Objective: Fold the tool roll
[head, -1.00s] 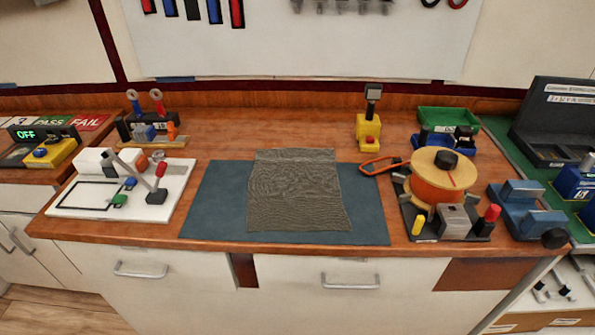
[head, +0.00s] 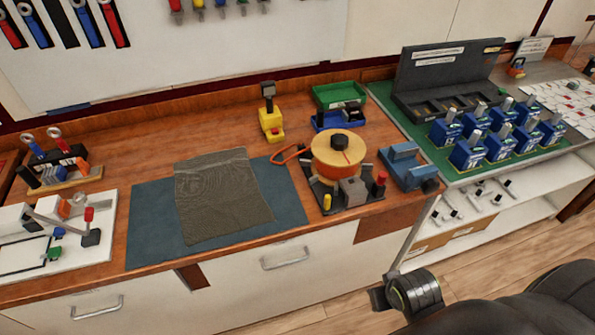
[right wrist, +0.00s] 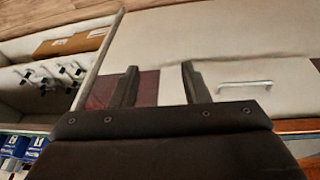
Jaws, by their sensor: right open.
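The tool roll (head: 222,196) is a grey-brown patterned cloth lying on a dark blue-grey mat (head: 150,226) on the wooden bench. It looks spread out as one four-sided sheet, with a crease or band near its far edge. In the right wrist view my right gripper (right wrist: 158,80) is open with nothing between its fingers, facing the white cabinet front. In the head view only part of my right arm shows at the lower right, well away from the cloth. My left gripper is not in view.
An orange-topped spool device (head: 338,148) stands right of the mat, with a blue clamp (head: 405,168) beyond it. A yellow stand (head: 270,122) is behind. A white board with a lever (head: 90,255) is at left. Blue breakers (head: 468,153) stand on a green mat farther right.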

